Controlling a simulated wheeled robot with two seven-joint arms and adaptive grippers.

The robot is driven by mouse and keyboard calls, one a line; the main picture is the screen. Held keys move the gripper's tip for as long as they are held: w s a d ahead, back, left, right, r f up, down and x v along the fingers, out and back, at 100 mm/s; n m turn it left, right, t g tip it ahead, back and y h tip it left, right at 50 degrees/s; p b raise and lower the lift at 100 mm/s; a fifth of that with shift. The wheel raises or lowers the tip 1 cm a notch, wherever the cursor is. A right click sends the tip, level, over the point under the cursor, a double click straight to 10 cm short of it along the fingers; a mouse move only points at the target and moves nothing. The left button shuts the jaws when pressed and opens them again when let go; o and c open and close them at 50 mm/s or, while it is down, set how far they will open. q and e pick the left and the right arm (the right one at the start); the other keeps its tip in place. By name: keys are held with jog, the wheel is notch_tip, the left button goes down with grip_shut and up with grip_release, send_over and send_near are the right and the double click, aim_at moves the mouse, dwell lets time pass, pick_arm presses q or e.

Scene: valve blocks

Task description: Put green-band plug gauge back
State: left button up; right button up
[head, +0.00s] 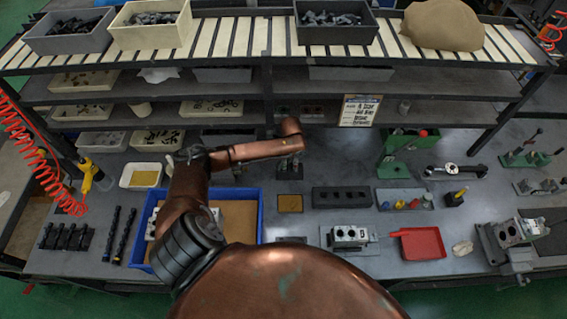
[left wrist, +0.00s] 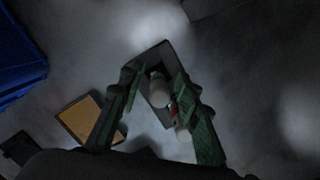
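My left gripper (head: 290,168) hangs below my wrist over the middle of the bench. In the left wrist view my left gripper (left wrist: 155,82) is open, its green-padded fingers either side of a dark block (left wrist: 158,60). A pale round-topped cylinder (left wrist: 159,92) stands between the fingers, and a piece with a red band (left wrist: 174,114) is beside it. I see a clear gap to the left finger. No green band can be made out on these pieces. Small coloured-handled pieces (head: 400,204) stand in a grey tray to the right. My right gripper is not in view.
A blue tray (head: 259,228) lies left of the gripper, also in the left wrist view (left wrist: 25,55). A brown pad (head: 290,203), a black holed block (head: 342,197), a metal valve block (head: 349,237) and a red tray (head: 420,243) are nearby. Shelves run behind.

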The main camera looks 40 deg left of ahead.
pick_arm(q)
notch_tip(320, 180, up, 12)
jog(key=d, duration=0.1)
jog(key=shift+d, duration=0.4)
dwell(1.0)
